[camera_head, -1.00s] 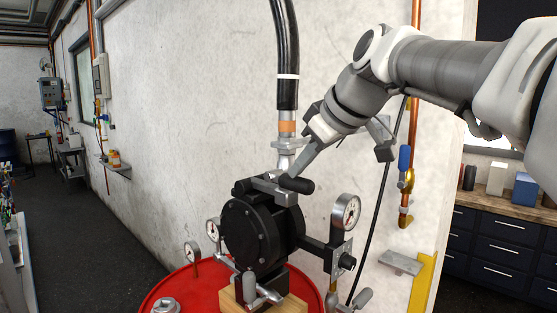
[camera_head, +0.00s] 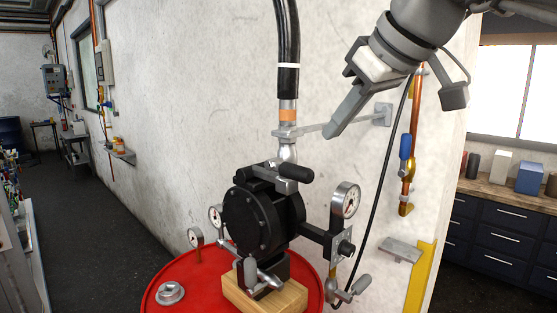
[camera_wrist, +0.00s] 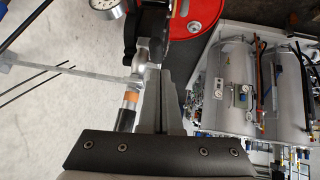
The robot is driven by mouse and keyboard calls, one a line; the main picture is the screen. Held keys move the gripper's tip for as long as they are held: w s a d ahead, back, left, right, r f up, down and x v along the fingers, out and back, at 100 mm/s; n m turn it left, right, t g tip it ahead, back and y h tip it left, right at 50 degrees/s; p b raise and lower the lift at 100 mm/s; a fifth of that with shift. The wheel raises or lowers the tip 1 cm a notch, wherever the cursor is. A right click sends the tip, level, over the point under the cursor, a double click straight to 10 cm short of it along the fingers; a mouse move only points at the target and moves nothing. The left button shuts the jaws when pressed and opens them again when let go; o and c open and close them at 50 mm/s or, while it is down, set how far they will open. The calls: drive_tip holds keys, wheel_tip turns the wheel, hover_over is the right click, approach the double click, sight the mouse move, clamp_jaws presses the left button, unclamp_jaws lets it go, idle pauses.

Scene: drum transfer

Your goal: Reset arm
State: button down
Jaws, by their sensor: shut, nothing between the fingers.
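My gripper (camera_head: 337,128) is at the upper right of the head view, raised above and to the right of the black pump (camera_head: 262,222). Its fingers are together and empty, pointing down and to the left. It is apart from the pump's black-ended handle (camera_head: 290,172) and from the hose fitting (camera_head: 287,145). In the wrist view my gripper's fingers (camera_wrist: 158,75) point up the picture, beside the hose fitting with its orange band (camera_wrist: 131,96).
The pump stands on a wooden block (camera_head: 262,297) on a red drum (camera_head: 190,270). A black hose (camera_head: 287,60) rises from the fitting. Gauges (camera_head: 345,198), a wall bracket (camera_head: 382,115) and a copper pipe with a blue-handled valve (camera_head: 406,150) are close by. Silver tanks (camera_wrist: 222,85) show in the wrist view.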

drive_tip(key=s+d+f+m+h+b, duration=0.1)
drive_tip(key=s+f, duration=0.4)
drive_tip(key=f, duration=0.6)
drive_tip(key=s+d+f+m+g+h+b, duration=0.1)
drive_tip(key=s+f+m, duration=0.3)
drive_tip(key=f, duration=0.6)
drive_tip(key=s+d+f+m+h+b, duration=0.1)
drive_tip(key=s+d+f+m+h, duration=0.1)
drive_tip(key=s+f, duration=0.4)
wheel_tip(320, 180, down, 6)
drive_tip(key=shift+d+r+m+g, duration=0.15)
drive_tip(key=shift+d+m+g, duration=0.25)
drive_tip(key=shift+d+m, duration=0.25)
drive_tip(key=shift+s, duration=0.1)
